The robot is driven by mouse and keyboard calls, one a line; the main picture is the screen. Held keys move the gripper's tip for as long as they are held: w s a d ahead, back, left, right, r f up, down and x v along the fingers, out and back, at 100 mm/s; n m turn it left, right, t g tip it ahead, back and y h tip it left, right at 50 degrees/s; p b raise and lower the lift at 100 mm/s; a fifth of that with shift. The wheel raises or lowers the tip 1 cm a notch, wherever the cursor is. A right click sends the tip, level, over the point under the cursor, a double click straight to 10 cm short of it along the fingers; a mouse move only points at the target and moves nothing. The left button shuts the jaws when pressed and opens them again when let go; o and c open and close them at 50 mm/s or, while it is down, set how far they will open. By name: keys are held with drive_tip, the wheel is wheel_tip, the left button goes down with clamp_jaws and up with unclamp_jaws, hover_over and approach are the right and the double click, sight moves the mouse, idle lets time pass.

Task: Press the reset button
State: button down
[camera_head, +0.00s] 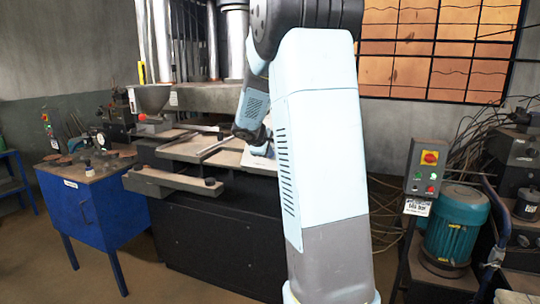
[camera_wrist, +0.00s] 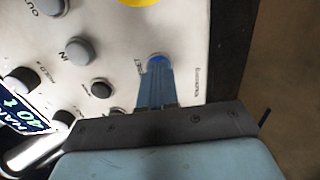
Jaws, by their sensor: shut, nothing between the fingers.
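A pale control panel (camera_wrist: 184,30) fills much of the wrist view. A small blue button (camera_wrist: 158,58) sits on it, with a small label on its left too blurred to read for sure. My gripper (camera_wrist: 156,72) is shut and empty. Its blue-grey fingers point at the blue button and overlap its lower edge; I cannot tell whether they touch it. In the head view my arm covers most of the panel, and my fingertips are hidden.
Several grey and dark knobs (camera_wrist: 80,50), one labelled IN, and a lit display (camera_wrist: 22,112) are left of my fingers. A yellow patch (camera_wrist: 136,2) is at the top. The head view shows a control box (camera_head: 428,168) and green motor (camera_head: 455,225) at right, blue cabinet (camera_head: 72,205) left.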

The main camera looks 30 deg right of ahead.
idle(0.3)
drive_tip(key=v, duration=0.8)
idle(0.6)
idle(0.5)
drive_tip(key=s+a+m+y, duration=0.2)
drive_tip(key=s+a, duration=0.4)
drive_tip(key=s, duration=0.5)
drive_tip(key=s+a+m+y, duration=0.3)
drive_tip(key=s+a, duration=0.3)
drive_tip(key=s, duration=0.4)
drive_tip(key=s+a+f+m+y, duration=0.1)
drive_tip(key=s+a+m+y, duration=0.1)
drive_tip(key=s+a, duration=0.5)
drive_tip(key=s, duration=0.4)
drive_tip(key=shift+s+m+g+y, duration=0.3)
drive_tip(key=shift+y, duration=0.1)
drive_tip(key=shift+f, duration=0.1)
